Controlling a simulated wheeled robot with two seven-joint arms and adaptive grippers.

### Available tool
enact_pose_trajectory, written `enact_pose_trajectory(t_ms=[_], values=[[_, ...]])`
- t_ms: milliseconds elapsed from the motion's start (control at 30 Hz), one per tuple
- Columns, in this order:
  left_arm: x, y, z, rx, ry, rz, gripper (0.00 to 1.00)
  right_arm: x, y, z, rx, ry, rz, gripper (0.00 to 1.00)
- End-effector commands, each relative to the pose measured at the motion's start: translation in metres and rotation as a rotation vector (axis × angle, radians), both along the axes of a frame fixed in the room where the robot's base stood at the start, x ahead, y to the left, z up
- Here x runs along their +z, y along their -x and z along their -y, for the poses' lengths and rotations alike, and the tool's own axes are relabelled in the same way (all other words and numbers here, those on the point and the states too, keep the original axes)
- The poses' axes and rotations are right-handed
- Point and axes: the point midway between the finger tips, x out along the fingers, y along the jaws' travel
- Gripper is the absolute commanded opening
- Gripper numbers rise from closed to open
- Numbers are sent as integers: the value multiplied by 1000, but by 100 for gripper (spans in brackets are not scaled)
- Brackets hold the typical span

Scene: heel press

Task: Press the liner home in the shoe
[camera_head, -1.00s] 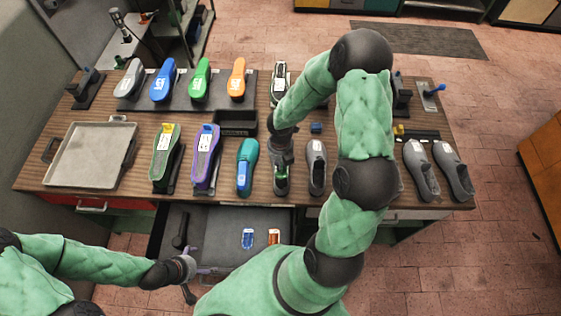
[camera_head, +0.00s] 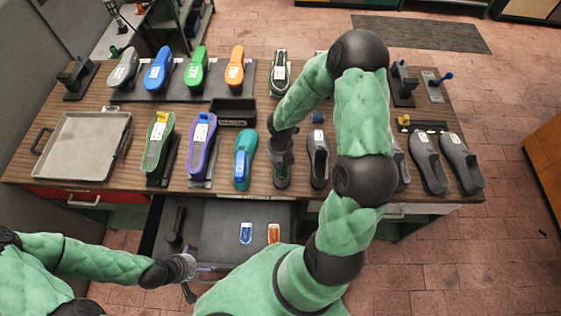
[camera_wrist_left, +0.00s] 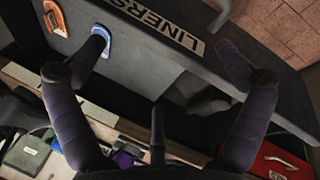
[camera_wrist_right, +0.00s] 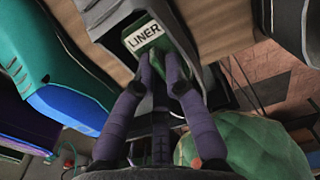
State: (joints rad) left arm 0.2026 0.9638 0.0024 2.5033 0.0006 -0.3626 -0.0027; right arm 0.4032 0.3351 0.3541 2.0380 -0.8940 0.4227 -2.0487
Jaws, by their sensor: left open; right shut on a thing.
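My right gripper (camera_head: 281,158) reaches down over a dark shoe (camera_head: 281,182) at the bench's front edge and hides much of it. In the right wrist view its fingers (camera_wrist_right: 162,68) are shut on a green piece labelled LINER (camera_wrist_right: 146,36). How deep that piece sits in the shoe is hidden. My left gripper (camera_head: 192,268) is open and empty by the open drawer. In the left wrist view its fingers (camera_wrist_left: 160,55) are spread before the drawer front marked LINERS (camera_wrist_left: 158,22). A blue liner (camera_head: 246,233) and an orange liner (camera_head: 273,233) lie in the drawer.
A teal shoe (camera_head: 244,160) and a grey shoe (camera_head: 318,158) stand close on either side. A grey tray (camera_head: 83,147) lies at the left, and several coloured shoes stand at the back. A dark bin (camera_head: 233,112) is behind the teal shoe. More grey shoes (camera_head: 428,165) stand at the right.

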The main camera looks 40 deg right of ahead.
Motion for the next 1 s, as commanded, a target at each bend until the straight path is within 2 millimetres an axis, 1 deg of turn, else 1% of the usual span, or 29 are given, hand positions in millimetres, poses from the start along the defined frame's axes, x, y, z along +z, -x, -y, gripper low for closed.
enact_pose_trajectory(t_ms=[33,133,433,467,500,533,1000], values=[[-4,0,0,0,0,0,100,-4,0,0,0,0,0,0],[-6,0,0,0,0,0,100,-7,0,0,0,0,0,0],[-5,0,0,0,0,0,100,-7,0,0,0,0,0,0],[-5,0,0,0,0,0,100,-7,0,0,0,0,0,21],[-5,0,0,0,0,0,100,-7,0,0,0,0,0,33],[-5,0,0,0,0,0,100,-7,0,0,0,1,1,40],[-5,0,0,0,0,0,100,-7,0,0,0,1,1,40]])
